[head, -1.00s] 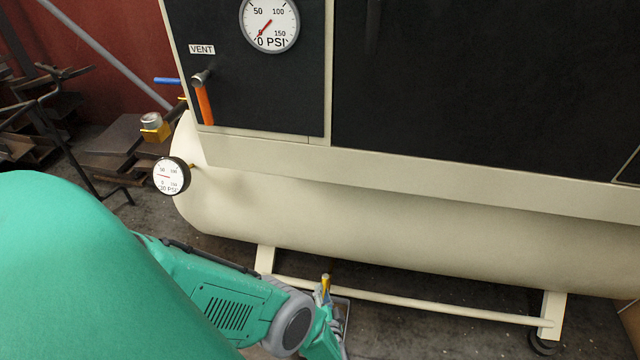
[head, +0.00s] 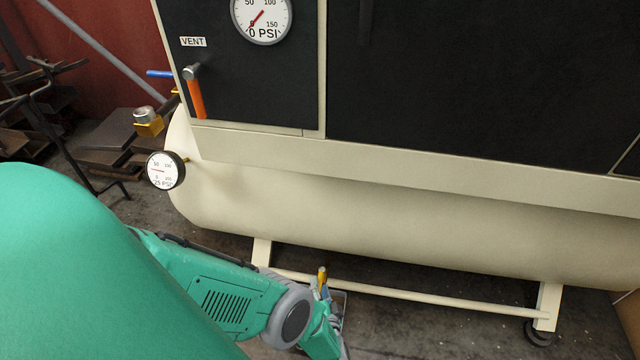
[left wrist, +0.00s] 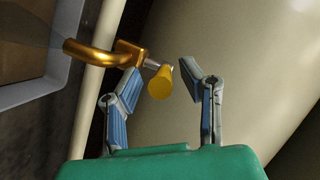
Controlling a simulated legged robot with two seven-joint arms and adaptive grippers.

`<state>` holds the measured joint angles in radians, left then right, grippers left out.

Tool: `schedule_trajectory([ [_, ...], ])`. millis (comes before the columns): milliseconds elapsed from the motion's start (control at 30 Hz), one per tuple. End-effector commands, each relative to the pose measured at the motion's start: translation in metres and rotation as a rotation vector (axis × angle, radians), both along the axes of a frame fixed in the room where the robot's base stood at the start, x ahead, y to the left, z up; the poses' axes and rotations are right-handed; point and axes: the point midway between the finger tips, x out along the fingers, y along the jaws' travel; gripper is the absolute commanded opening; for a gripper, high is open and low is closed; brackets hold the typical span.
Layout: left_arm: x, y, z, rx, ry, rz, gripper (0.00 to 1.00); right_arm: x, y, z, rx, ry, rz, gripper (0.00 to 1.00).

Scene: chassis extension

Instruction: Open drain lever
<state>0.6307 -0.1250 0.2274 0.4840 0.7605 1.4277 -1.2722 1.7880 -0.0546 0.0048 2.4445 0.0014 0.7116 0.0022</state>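The drain lever, a yellow rounded handle (left wrist: 160,82) on a silver stem, shows in the left wrist view beside a gold valve body and curved gold pipe (left wrist: 88,52). My left gripper (left wrist: 159,74) is open. Its two blue-grey fingers stand on either side of the handle in the picture, with a visible gap on both sides. How deep the handle sits between them I cannot tell. In the head view a small yellow part (head: 322,275) shows beside my left gripper (head: 325,295), low under the tank; the fingers are mostly hidden there. My right gripper is not in view.
The cream tank (head: 400,220) lies above the gripper, with a crossbar (head: 420,302) and legs below. A round gauge (head: 165,170) is on its left end. An orange vent lever (head: 197,98) hangs on the black panel. A grey-rimmed container (left wrist: 35,85) is close to the left finger.

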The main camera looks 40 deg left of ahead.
Motion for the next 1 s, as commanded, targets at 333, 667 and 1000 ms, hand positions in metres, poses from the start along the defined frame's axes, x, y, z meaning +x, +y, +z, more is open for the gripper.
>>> schedule_trajectory([
  [333,-0.033,-0.039,0.009,-0.003,0.005,-0.003,0.35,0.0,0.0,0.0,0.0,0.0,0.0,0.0],
  [667,-0.046,-0.054,0.014,-0.003,0.002,-0.001,0.35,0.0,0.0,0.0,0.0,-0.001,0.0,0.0],
  [1000,-0.046,-0.054,0.013,-0.003,0.004,-0.002,0.35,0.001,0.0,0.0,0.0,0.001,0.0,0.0],
])
